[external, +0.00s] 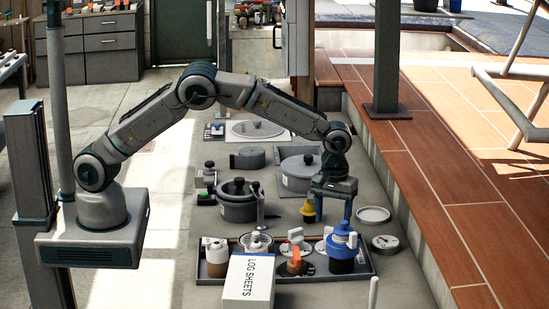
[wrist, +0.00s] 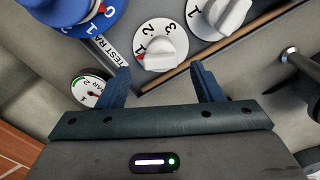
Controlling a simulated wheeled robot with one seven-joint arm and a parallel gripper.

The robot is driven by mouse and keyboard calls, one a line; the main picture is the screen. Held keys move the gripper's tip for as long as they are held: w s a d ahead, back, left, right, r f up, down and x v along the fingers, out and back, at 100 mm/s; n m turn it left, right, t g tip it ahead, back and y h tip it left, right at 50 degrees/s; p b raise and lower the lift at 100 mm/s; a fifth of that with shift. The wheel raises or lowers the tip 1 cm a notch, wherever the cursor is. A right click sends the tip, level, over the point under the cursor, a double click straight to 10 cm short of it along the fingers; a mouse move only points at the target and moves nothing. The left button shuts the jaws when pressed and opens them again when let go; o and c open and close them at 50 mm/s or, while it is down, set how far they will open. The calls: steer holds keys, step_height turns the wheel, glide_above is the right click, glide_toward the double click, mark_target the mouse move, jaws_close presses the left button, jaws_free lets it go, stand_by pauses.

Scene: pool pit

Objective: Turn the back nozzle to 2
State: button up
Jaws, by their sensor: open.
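A tray (external: 371,262) holds several dials and nozzles. A white dial knob (wrist: 162,46), ringed by numbers with a small red mark at its lower left, lies beyond my fingers in the wrist view. A second white knob (wrist: 228,18) is to its right. I cannot tell for sure which one is the back nozzle. My gripper (external: 332,208) is open and empty above the tray's back edge, fingers apart (wrist: 160,82).
A white LOG SHEETS box (external: 248,281) stands at the tray's front. An orange nozzle (external: 297,258) and a brown one (external: 215,262) are in the tray. A yellow-topped item (external: 308,211) and a round gauge (external: 385,242) are close by. Pots (external: 238,208) stand behind.

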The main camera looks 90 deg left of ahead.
steer(key=shift+f, duration=1.4)
steer(key=c, duration=1)
